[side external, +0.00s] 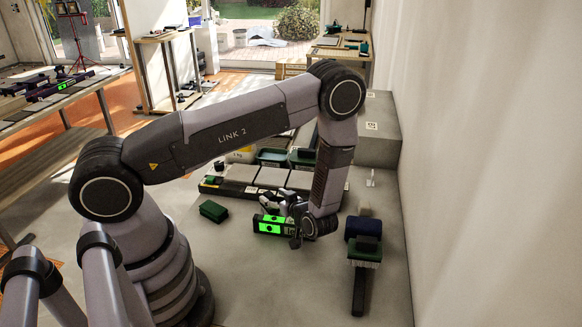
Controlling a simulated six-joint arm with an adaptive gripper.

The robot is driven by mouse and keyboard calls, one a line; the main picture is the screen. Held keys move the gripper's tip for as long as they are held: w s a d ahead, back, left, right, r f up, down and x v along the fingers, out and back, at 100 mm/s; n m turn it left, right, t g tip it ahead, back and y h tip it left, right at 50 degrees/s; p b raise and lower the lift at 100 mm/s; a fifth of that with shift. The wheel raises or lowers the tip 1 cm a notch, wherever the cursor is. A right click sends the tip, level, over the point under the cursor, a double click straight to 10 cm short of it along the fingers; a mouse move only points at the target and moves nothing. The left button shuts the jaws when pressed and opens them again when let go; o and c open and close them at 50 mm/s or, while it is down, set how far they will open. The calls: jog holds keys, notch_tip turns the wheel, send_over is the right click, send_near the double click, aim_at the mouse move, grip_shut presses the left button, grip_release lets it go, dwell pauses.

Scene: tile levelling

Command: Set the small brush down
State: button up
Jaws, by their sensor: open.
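A brush (364,251) with a green head, pale bristles and a dark handle lies on the grey floor at the right, the handle towards the front. A dark blue block-like piece stands right behind its head; I cannot tell whether they touch. My gripper (284,209) is low over the floor, left of the brush and apart from it. It is open, and I see nothing held in it, though my wrist partly hides the fingers. A level with bright green displays (269,225) is right beside and below the fingers; contact cannot be told.
A green sponge-like block (213,211) lies on the floor to the left. Grey tiles (271,178) and dark green boxes (272,157) are behind the gripper. A grey step (376,145) and the white wall bound the right side. The front floor is clear.

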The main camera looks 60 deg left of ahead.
jog(key=v, duration=0.9)
jog(key=shift+w, duration=0.1)
jog(key=w+d+r+m+t+h, duration=0.2)
jog(key=w+d+r+t+h, duration=0.15)
jog(key=w+r, duration=0.25)
jog(key=w+d+r+m+t+h, duration=0.1)
jog(key=w+d+r+t+h, duration=0.1)
jog(key=w+r+t+h, duration=0.35)
jog(key=d+r+m+h, duration=0.3)
jog(key=r+m+h, duration=0.15)
jog(key=r, duration=0.65)
jog(key=s+d+r+m+h, duration=0.2)
jog(key=s+r+m+h, duration=0.15)
jog(key=s+r, duration=0.4)
jog(key=s+a+r+m+g+y, duration=0.1)
jog(key=s+a+m, duration=0.2)
jog(key=s, duration=0.8)
jog(key=s+a+r+m+g+y, duration=0.1)
jog(key=s+a+m, duration=0.3)
jog(key=s, duration=0.7)
jog(key=shift+s+a+r+g, duration=0.15)
jog(key=shift+s+r+g, duration=0.2)
jog(key=shift+g, duration=0.35)
